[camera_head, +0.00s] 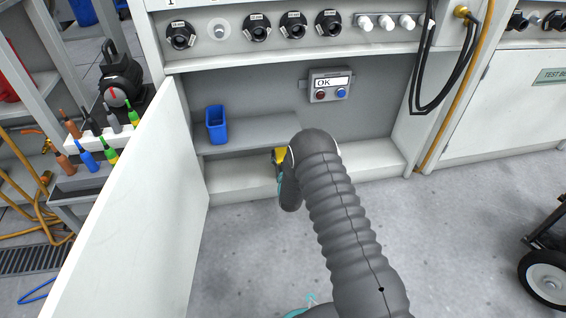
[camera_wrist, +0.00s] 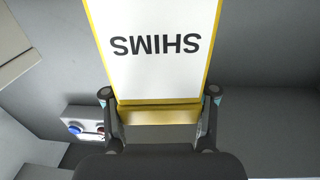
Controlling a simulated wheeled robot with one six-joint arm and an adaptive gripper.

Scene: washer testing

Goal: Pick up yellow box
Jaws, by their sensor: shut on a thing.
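The yellow box (camera_wrist: 157,48) fills the upper middle of the wrist view. It has a white face with yellow edges, and the word SHIMS appears upside down. My gripper (camera_wrist: 160,108) is shut on the box, with one finger on each side of its near end. In the head view only a small yellow part of the box (camera_head: 281,156) shows beside my arm, by the shelf of the open cabinet. My arm hides the rest of it and most of the gripper there.
A blue bin (camera_head: 216,125) stands on the cabinet shelf (camera_head: 245,138) to the left. The open cabinet door (camera_head: 135,215) stands left of my arm. A control box (camera_head: 330,88) reading OK is on the back wall. Black hoses (camera_head: 440,95) hang at the right.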

